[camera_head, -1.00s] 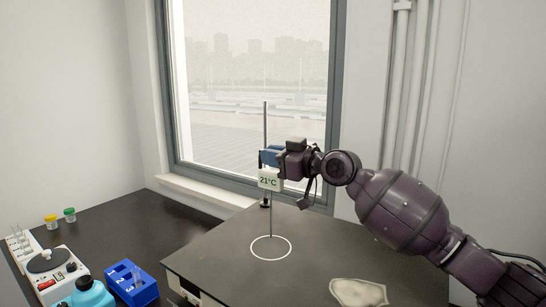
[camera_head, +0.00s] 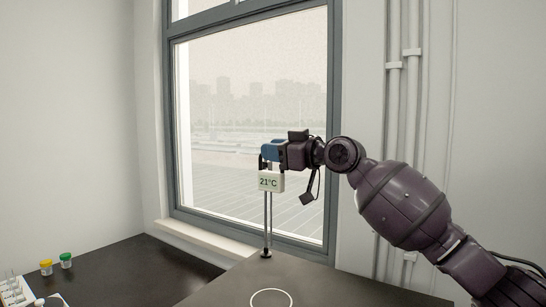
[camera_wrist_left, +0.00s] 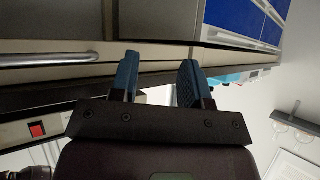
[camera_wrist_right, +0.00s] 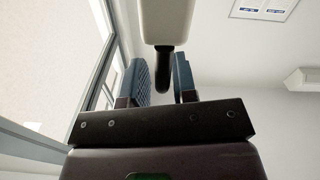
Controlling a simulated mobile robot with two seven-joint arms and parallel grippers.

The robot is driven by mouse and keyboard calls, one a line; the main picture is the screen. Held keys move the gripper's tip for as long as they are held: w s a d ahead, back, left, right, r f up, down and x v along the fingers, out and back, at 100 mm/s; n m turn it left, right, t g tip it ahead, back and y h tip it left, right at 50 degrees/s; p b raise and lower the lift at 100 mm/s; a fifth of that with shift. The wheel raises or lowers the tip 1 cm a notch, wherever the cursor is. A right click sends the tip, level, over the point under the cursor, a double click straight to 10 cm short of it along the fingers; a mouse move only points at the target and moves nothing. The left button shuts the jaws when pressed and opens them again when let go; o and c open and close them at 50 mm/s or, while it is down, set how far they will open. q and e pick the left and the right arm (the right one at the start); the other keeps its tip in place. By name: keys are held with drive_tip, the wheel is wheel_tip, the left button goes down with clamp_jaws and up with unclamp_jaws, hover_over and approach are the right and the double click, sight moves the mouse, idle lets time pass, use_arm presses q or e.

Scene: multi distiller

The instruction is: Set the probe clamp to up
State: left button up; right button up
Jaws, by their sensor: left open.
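The probe clamp with its white 21°C display (camera_head: 271,182) sits near the top of a thin upright rod (camera_head: 265,225) in front of the window. A thin probe hangs below it. My right gripper (camera_head: 268,158) is at the clamp. My left gripper (camera_wrist_left: 157,80) is open and empty, beside a bench front, and is out of the head view.
The dark bench (camera_head: 330,280) has a white ring (camera_head: 271,298) marked on it below the probe. Jars with yellow (camera_head: 46,267) and green lids (camera_head: 66,260) stand on the left bench. The window (camera_head: 250,120) is close behind the rod.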

drive_tip(key=shift+o, duration=0.7)
drive_tip(key=shift+a+f, duration=0.1)
drive_tip(key=shift+f, duration=0.15)
drive_tip(key=shift+s+f, duration=0.1)
drive_tip(key=v, duration=1)
drive_tip(key=shift+d+b, duration=0.35)
drive_tip(key=shift+s, duration=0.15)
